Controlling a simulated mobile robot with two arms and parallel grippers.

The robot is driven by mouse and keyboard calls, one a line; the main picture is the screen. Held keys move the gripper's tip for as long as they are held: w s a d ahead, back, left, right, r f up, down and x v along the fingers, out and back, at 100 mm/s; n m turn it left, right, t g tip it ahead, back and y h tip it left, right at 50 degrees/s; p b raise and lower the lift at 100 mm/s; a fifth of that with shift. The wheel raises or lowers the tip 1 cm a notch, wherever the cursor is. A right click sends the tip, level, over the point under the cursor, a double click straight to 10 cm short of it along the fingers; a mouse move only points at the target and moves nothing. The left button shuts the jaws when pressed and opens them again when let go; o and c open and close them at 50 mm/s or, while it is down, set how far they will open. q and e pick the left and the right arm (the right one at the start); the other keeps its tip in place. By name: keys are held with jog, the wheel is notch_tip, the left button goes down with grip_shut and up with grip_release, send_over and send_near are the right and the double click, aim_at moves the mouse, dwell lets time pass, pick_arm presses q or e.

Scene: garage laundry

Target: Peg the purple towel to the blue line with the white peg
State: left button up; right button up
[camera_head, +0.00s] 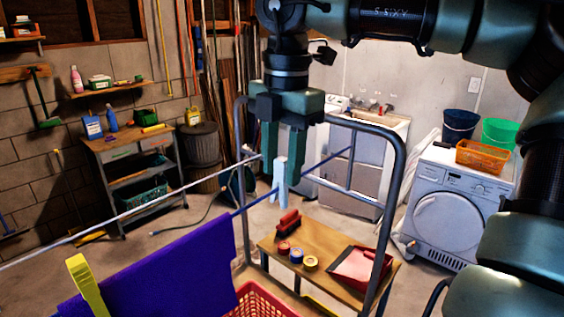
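The purple towel (165,270) hangs over the blue line (318,166) at the lower left. A yellow peg (88,285) sits at the towel's left part. My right gripper (282,172) points down, with its fingers on either side of the pale white peg (279,181); they appear closed on it. The peg is upright at the blue line, to the right of the towel's visible edge and apart from it. Whether its jaws straddle the line is too small to tell. My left gripper is not in view.
A grey rack frame (398,160) carries the lines, including a pale line (150,206). Below are a red basket (262,300) and a wooden bench (330,262) with a brush (288,222), tape rolls and a red dustpan (358,266). A washing machine (450,215) stands right.

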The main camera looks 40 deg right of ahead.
grip_shut()
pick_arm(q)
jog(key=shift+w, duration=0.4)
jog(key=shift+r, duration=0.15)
pick_arm(e)
jog(key=shift+r, duration=0.15)
